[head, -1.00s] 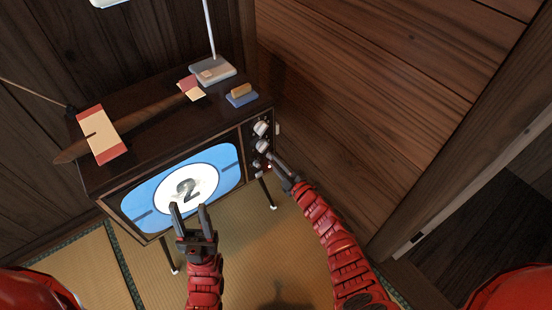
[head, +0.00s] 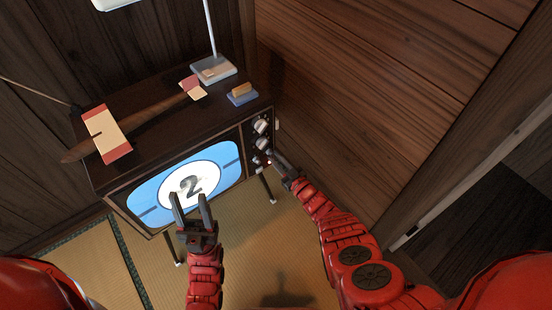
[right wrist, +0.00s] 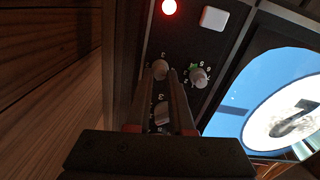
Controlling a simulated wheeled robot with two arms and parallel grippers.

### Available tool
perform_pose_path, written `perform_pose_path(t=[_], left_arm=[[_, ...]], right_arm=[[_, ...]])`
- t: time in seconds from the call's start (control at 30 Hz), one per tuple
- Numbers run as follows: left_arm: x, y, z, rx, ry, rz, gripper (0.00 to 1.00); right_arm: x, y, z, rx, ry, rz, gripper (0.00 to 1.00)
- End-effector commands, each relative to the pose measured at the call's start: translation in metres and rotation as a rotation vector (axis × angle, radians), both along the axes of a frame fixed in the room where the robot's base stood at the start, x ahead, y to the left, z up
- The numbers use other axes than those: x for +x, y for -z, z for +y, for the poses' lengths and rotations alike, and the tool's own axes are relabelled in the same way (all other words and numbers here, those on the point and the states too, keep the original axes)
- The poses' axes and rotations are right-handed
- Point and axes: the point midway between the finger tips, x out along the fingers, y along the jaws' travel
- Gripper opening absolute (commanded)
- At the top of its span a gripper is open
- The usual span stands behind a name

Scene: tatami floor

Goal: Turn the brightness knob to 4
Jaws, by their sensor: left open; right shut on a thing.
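The television (head: 107,182) has a column of knobs on the right of its front; a large upper knob (head: 261,126) and a second large knob (head: 262,143) show. My right gripper (head: 273,158) is at the lower knobs. In the right wrist view its fingers (right wrist: 161,75) are shut on a small grey knob (right wrist: 160,68) with numbers around it. A second small knob (right wrist: 199,77) with a green mark and numbers sits beside it, clear of the fingers. I cannot read which is the brightness knob. My left gripper (head: 191,208) is open and empty before the screen.
The lit screen (head: 150,205) shows a "2". A red light (right wrist: 169,7) and white button (right wrist: 214,18) are near the held knob. A wooden wall is close on the right.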

Motion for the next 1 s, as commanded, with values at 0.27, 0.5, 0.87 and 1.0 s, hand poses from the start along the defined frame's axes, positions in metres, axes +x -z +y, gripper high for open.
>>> perform_pose_path(t=[0.27,0.5,0.87,1.0], left_arm=[[0.0001,0.0,0.0,0.0,0.0,0.0,0.51],[0.0001,0.0,0.0,0.0,0.0,0.0,0.51],[0.0,-0.0001,0.0,0.0,0.0,0.0,0.51],[0.0,-0.0001,0.0,0.0,0.0,0.0,0.51]], right_arm=[[-0.0002,0.0016,-0.001,0.083,0.002,0.065,0.0],[-0.0002,0.0015,-0.0007,0.111,0.001,0.085,0.0],[-0.0003,0.0016,-0.0006,0.113,0.001,0.087,0.0],[-0.0002,0.0013,-0.0005,0.113,0.001,0.086,0.44]])
